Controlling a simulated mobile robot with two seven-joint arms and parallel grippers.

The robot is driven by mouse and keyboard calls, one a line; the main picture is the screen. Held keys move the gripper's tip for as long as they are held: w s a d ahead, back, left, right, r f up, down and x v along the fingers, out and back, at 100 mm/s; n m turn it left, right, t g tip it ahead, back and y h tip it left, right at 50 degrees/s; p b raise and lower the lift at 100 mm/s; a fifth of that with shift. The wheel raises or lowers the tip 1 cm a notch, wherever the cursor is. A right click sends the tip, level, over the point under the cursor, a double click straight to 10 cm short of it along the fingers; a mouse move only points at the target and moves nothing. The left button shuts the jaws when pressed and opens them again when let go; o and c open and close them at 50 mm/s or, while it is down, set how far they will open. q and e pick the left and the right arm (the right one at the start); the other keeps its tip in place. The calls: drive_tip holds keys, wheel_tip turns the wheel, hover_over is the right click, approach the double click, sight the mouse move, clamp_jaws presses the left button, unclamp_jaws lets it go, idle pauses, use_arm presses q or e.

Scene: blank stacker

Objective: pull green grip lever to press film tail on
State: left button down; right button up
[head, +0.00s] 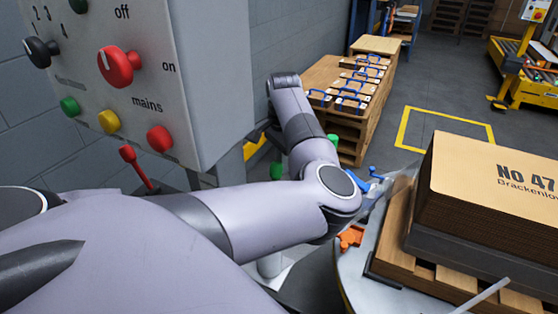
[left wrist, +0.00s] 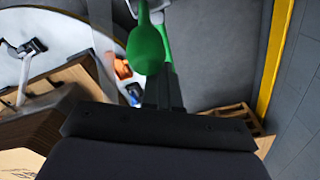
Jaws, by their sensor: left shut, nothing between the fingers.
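The green grip lever (left wrist: 146,48) shows in the left wrist view as a rounded green grip, with a second green part beside it. Green parts (head: 277,170) also show beside my left forearm in the head view; I cannot tell which is the lever's grip. My left gripper (left wrist: 163,78) is shut and empty, its dark fingers close to the lower end of the grip; I cannot tell whether they touch. In the head view my own arm hides its fingers. My right gripper is in neither view. The film tail cannot be made out clearly.
A grey control box (head: 210,80) with knobs and buttons stands at upper left, a red lever (head: 135,168) below it. A brown carton stack (head: 480,190) stands on a pallet over the round turntable (head: 352,272). An orange part (head: 350,237) and blue part (head: 376,174) lie between.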

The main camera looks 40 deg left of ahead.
sight(273, 174)
use_arm(q)
drive_tip(key=shift+s+d+f+p, duration=0.15)
drive_tip(key=shift+s+d, duration=0.1)
drive_tip(key=shift+s, duration=0.6)
drive_tip(key=shift+s+d+p, duration=0.2)
drive_tip(key=shift+s, duration=0.6)
drive_tip(key=shift+s+d+f+p, duration=0.15)
drive_tip(key=shift+s+d, duration=0.1)
drive_tip(key=shift+s, duration=0.6)
drive_tip(key=shift+w, duration=0.1)
drive_tip(key=shift+w+a+b, duration=0.2)
drive_tip(key=shift+w+b, duration=0.3)
drive_tip(key=shift+w, duration=0.05)
drive_tip(key=shift+w+a+b, duration=0.15)
drive_tip(key=shift+w+b, duration=0.3)
drive_tip(key=shift+w, duration=0.1)
drive_tip(key=w, duration=0.1)
drive_tip(key=w+a+b, duration=0.1)
drive_tip(key=w, duration=0.1)
drive_tip(key=w+b, duration=0.1)
drive_tip(key=shift+w+a+r, duration=0.2)
drive_tip(key=shift+w+r, duration=0.05)
drive_tip(key=shift+r, duration=0.1)
wheel_tip(273, 174, up, 9)
drive_tip(key=p, duration=0.4)
drive_tip(key=shift+p, duration=0.35)
